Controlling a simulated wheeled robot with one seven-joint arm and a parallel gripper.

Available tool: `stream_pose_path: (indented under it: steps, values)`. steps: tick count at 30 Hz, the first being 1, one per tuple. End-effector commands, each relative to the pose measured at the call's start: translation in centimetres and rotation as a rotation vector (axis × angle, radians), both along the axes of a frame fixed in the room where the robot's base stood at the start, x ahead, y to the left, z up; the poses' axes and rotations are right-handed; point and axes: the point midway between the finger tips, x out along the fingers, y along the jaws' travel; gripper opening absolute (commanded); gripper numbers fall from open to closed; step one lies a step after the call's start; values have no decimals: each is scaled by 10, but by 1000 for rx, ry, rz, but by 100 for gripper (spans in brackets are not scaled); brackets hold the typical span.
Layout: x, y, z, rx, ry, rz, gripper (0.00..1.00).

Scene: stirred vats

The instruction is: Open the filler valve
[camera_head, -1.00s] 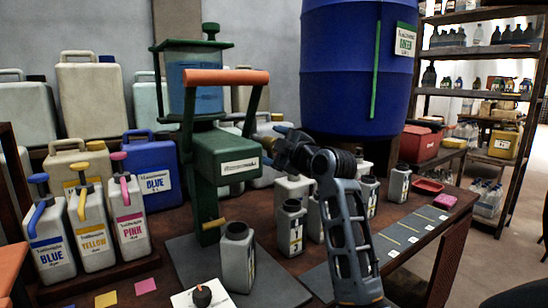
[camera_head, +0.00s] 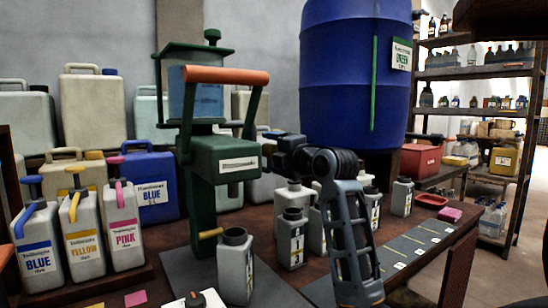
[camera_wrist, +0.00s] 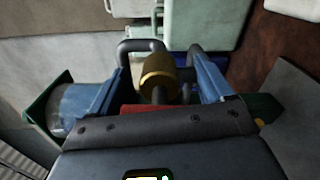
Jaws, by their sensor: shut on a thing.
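The green filler machine (camera_head: 225,158) stands on the bench with a blue-filled hopper (camera_head: 205,97) and an orange-gripped lever (camera_head: 226,75). Its handle is raised. In the wrist view, a brass valve body (camera_wrist: 158,70) with grey pipes shows between my blue fingers, and a red handle piece (camera_wrist: 160,108) lies across close to the palm. My gripper (camera_wrist: 165,90) is shut on this red handle, its fingers standing apart on either side. Part of the hold is hidden by the palm.
A grey open container (camera_head: 236,262) stands below the machine, beside a white base with a dark knob (camera_head: 195,298). Dye jugs (camera_head: 80,235) stand at left. Several small numbered bottles (camera_head: 291,240) crowd close to my arm. A blue drum (camera_head: 345,70) stands behind.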

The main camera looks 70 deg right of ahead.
Motion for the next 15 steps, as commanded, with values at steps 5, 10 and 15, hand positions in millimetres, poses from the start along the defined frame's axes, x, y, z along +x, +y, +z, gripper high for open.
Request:
stream_pose_path:
  steps: [5, 10, 15]
  values:
    - [0, 0, 1, -27, 13, 0, 50]
    - [0, 0, 2, -33, 15, 1, 50]
    - [0, 1, 2, -33, 15, 1, 50]
